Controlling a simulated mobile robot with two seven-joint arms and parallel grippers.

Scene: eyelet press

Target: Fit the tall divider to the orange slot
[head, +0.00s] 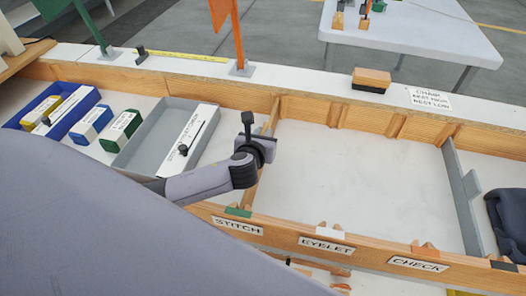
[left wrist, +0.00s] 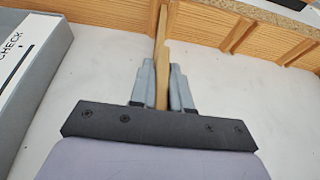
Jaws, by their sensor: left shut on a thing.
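My left gripper (left wrist: 161,84) is shut on a wooden divider (left wrist: 163,62), seen edge-on between the fingers in the left wrist view. In the head view, the gripper (head: 257,140) is over the same divider (head: 267,128), which spans from the back wall towards the green-marked front slot (head: 238,211). I cannot tell whether its ends are seated in slots. The orange-marked slot (head: 425,247) is on the front wall further right, above the CHECK label (head: 419,264). A white-marked slot (head: 322,229) lies between them. My right gripper is not in view.
A grey divider (head: 463,196) crosses the trough at right, with dark cloth (head: 507,215) beyond it. Blue (head: 62,121) and grey (head: 125,160) trays lie left. The trough floor (head: 355,180) between the dividers is clear. A wooden block (head: 371,77) sits on the back ledge.

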